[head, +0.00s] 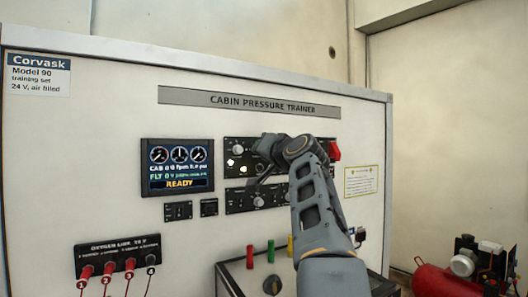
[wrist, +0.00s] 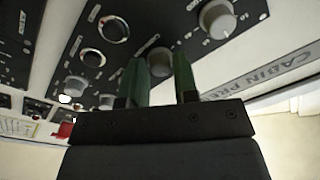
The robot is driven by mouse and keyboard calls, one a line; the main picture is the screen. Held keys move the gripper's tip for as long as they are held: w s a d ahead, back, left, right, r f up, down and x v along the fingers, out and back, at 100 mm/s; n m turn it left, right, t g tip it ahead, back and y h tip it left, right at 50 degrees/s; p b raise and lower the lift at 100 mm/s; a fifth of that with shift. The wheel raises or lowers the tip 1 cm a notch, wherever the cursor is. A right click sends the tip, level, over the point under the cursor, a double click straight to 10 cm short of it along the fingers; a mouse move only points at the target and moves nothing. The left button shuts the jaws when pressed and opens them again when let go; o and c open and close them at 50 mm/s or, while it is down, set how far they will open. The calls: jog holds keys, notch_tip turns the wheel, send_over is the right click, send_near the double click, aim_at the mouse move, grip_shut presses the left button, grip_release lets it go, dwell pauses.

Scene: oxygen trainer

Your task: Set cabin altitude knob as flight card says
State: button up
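The cabin pressure trainer panel (head: 110,120) stands upright in front of me. Its upper black control plate (head: 230,149) carries several knobs and is partly hidden by my arm. In the wrist view, my gripper (wrist: 160,75) has its two green fingers apart, with a grey round knob (wrist: 160,61) showing in the gap. I cannot tell whether the fingertips reach around it or stop short. A larger grey knob (wrist: 217,19) lies up and right of the fingers. Knob labels are too small to read.
A display (head: 178,166) shows dials and READY. A red guard (head: 335,150) is right of my wrist. Below are a lower control plate (head: 254,197), red-plugged oxygen hoses (head: 108,269) and a box with coloured levers (head: 270,252). A red compressor (head: 440,281) stands right.

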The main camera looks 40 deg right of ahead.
jog(key=o, duration=0.3)
jog(key=shift+s+a+f+b, duration=0.25)
jog(key=shift+s+b, duration=0.7)
jog(key=shift+s, duration=1.35)
jog(key=shift+s+a+b, duration=0.4)
jog(key=shift+s+b, duration=0.5)
jog(key=shift+s, duration=1.35)
jog(key=shift+s+a+f+b, duration=0.25)
jog(key=shift+s+b, duration=0.7)
jog(key=shift+s, duration=1.35)
jog(key=shift+r, duration=0.1)
